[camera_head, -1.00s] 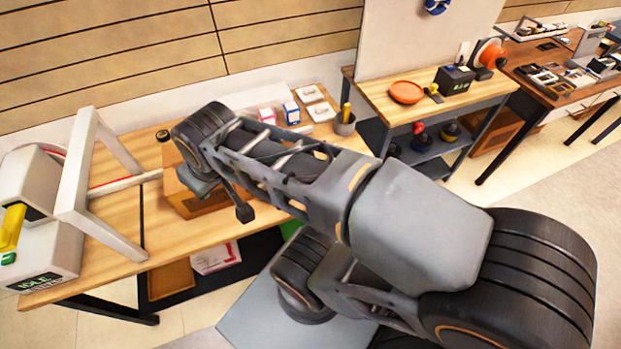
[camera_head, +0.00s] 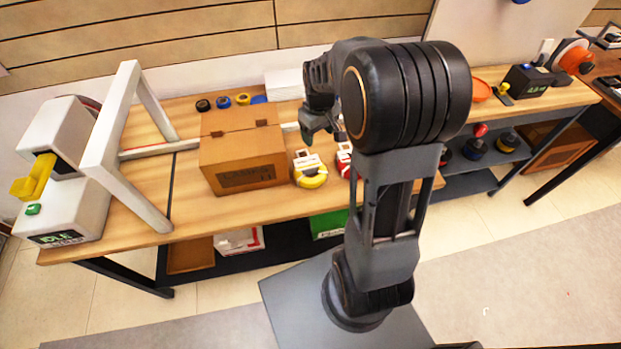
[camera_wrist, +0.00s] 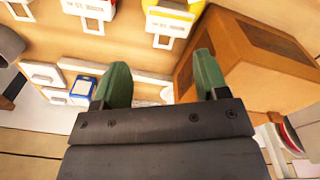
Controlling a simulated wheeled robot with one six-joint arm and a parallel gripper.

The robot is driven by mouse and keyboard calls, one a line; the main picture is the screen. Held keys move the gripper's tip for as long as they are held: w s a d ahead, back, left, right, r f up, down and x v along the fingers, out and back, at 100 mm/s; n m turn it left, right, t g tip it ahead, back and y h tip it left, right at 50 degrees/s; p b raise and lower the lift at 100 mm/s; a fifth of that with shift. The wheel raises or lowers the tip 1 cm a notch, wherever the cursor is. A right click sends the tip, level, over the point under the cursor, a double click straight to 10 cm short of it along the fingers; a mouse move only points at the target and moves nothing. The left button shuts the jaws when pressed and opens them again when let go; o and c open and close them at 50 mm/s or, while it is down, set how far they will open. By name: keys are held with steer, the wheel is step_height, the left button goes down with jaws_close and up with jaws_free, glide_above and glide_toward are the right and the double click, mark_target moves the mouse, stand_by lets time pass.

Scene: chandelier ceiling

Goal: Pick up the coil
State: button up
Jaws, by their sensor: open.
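I cannot tell for sure which thing is the coil. Small round rolls, black, blue and yellow (camera_head: 242,99), lie in a row at the back of the wooden table. A white holder with a yellow round part (camera_head: 311,175) stands near the front edge, and a red and white one (camera_head: 344,160) is beside it, partly behind my arm. My gripper (camera_head: 308,137) hangs over the table, right of the brown box and behind the yellow holder. In the wrist view its green fingers (camera_wrist: 162,85) are apart, with nothing between them.
The brown cardboard box (camera_head: 240,158) is close to my gripper and also shows in the wrist view (camera_wrist: 255,60). A white frame (camera_head: 110,145) and a white machine (camera_head: 70,165) stand at the left. More round items (camera_head: 475,148) sit on the lower shelf at right.

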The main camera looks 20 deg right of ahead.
glide_above(318, 165)
steer(key=shift+g, duration=0.3)
step_height(318, 165, down, 11)
steer(key=shift+s+d+r, duration=0.15)
steer(key=shift+f+p, duration=0.3)
steer(key=shift+f, duration=3)
steer(key=c, duration=1.1)
steer(key=shift+w+r, duration=0.15)
steer(key=shift+w, duration=0.05)
steer(key=shift+c, duration=0.2)
